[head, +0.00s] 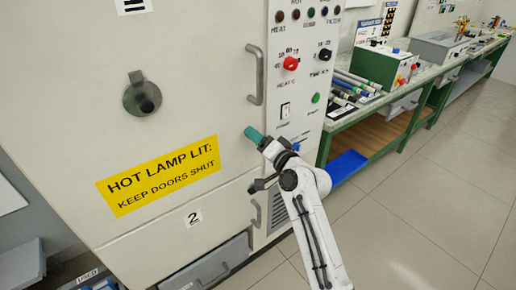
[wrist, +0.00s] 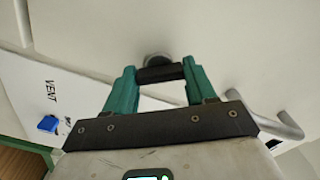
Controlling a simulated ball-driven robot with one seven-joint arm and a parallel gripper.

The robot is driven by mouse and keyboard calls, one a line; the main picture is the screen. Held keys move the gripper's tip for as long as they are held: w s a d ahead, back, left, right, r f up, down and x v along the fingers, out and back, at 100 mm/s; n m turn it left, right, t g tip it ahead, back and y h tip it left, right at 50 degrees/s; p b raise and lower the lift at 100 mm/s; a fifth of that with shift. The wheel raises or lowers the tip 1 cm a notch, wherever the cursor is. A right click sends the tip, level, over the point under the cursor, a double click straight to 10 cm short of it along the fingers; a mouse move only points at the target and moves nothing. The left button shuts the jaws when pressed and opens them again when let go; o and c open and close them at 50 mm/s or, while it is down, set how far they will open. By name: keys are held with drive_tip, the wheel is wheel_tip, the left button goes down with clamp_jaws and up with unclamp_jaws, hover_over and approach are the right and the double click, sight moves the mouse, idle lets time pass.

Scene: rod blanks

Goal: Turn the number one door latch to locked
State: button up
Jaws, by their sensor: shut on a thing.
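In the wrist view, my gripper (wrist: 158,75) has its two teal fingers on either side of a short black latch handle (wrist: 160,74). The handle lies level across the picture, with a round grey base (wrist: 155,58) behind it on the pale door. In the head view, my gripper (head: 252,133) is at the right edge of the upper door (head: 190,60), below its grey pull handle (head: 256,75). There, the gripper hides the latch. Locked or unlocked marks are not visible. The upper door looks shut.
A round grey fitting with a black knob (head: 146,98) is on the upper door. The control panel (head: 305,100) has knobs and switches close right of my gripper. The lower door bears a "2" label (head: 193,217). A green bench (head: 385,68) stands right; the floor there is clear.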

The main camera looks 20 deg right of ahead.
drive_tip(key=shift+f+n+b, duration=0.15)
drive_tip(key=shift+n+b, duration=4.8)
drive_tip(key=shift+n, duration=0.55)
drive_tip(key=o, duration=1)
drive_tip(key=shift+o, duration=0.2)
drive_tip(key=v, duration=1)
drive_tip(key=shift+s, duration=0.4)
drive_tip(key=shift+d, duration=0.1)
